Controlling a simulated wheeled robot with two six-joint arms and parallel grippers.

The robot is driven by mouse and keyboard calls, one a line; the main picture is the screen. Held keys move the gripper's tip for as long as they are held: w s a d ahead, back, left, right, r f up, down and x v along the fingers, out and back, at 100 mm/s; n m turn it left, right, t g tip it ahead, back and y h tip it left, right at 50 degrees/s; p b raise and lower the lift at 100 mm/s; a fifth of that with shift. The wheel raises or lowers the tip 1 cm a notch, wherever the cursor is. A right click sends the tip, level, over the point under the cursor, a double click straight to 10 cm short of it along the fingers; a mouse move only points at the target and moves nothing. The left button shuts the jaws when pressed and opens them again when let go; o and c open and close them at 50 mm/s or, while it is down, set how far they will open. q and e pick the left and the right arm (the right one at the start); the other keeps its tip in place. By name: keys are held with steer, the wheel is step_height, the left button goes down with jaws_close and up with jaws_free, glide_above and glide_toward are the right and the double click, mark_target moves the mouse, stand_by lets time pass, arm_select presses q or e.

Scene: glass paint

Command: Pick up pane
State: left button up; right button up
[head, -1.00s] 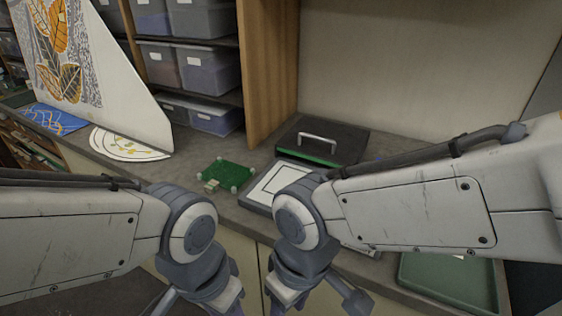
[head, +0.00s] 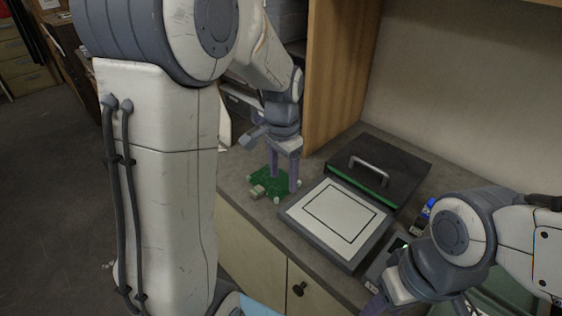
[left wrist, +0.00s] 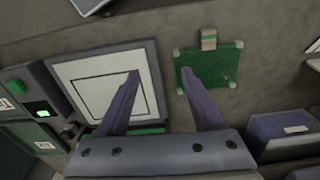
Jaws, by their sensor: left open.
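A green square plate (head: 266,182) with pale corner pieces lies on the counter; it also shows in the left wrist view (left wrist: 222,66). It seems to be the pane or its stand; I cannot tell whether a clear sheet lies on it. My left gripper (head: 284,184) is open and empty above the plate's right side in the head view. In the left wrist view its fingers (left wrist: 162,75) point between the plate and the white-faced board, the right finger overlapping the plate's edge. My right gripper (head: 374,307) is at the bottom edge, mostly cut off.
A grey board with a white, black-outlined face (head: 334,217) lies right of the plate. Behind it is a dark box with a metal handle (head: 372,166). A small pale block (head: 257,191) sits at the plate's front edge. A wooden shelf side (head: 337,85) stands behind.

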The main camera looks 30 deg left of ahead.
arm_select(q)
steer(key=w+a+p, duration=0.1)
steer(key=w+a, duration=0.1)
steer(key=a, duration=0.6)
steer(key=p, duration=0.1)
glide_above(256, 190)
steer(key=shift+n, duration=0.4)
steer(key=f, duration=0.4)
steer(key=shift+d, duration=0.2)
step_height(256, 190, down, 5)
steer(key=shift+s+a+r+p, duration=0.1)
steer(key=shift+s+p, duration=0.05)
steer(key=shift+p, duration=0.85)
steer(key=shift+f, duration=0.55)
jaws_close()
arm_select(e)
step_height(256, 190, up, 5)
steer(key=shift+r, duration=0.1)
